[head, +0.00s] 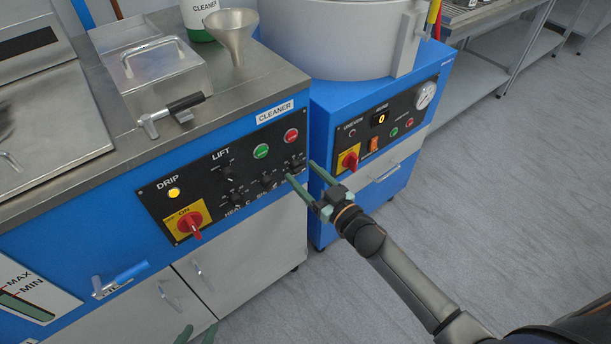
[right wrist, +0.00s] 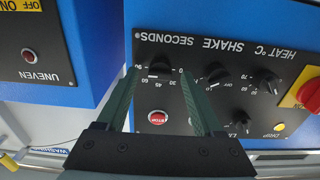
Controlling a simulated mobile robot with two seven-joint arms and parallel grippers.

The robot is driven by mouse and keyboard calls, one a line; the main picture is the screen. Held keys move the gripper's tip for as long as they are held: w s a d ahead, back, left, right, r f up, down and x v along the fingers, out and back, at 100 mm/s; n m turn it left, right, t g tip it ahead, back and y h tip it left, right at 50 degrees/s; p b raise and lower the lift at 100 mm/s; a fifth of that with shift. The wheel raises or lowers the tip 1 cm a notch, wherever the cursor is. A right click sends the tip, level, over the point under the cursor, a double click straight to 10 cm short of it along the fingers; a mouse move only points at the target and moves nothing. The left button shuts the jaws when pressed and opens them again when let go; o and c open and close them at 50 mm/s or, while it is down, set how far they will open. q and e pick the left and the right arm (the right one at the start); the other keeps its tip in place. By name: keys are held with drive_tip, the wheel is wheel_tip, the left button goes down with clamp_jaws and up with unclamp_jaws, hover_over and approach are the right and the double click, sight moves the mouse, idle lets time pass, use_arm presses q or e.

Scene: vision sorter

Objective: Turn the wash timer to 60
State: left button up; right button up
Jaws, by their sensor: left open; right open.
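The wash timer appears to be the black knob marked SECONDS (right wrist: 160,68), with a dial of numbers up to 90, upside down in the right wrist view. In the head view this knob (head: 297,160) is the rightmost on the black cleaner panel (head: 150,200). Its exact pointer setting is too small to read. My right gripper (head: 301,171) is open in front of it; in the right wrist view its fingers (right wrist: 162,75) appear on either side of the knob, contact unclear. My left gripper (head: 196,335) is open at the bottom edge, mostly out of view.
Beside the timer are the SHAKE knob (right wrist: 215,75) and HEAT knob (right wrist: 265,85). A red STOP button (right wrist: 157,118) and a green button (head: 261,151) sit above. A red switch (head: 190,222) is at the left. A second blue machine (head: 330,95) stands close on the right.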

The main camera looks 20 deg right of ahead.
clamp_jaws()
idle(0.6)
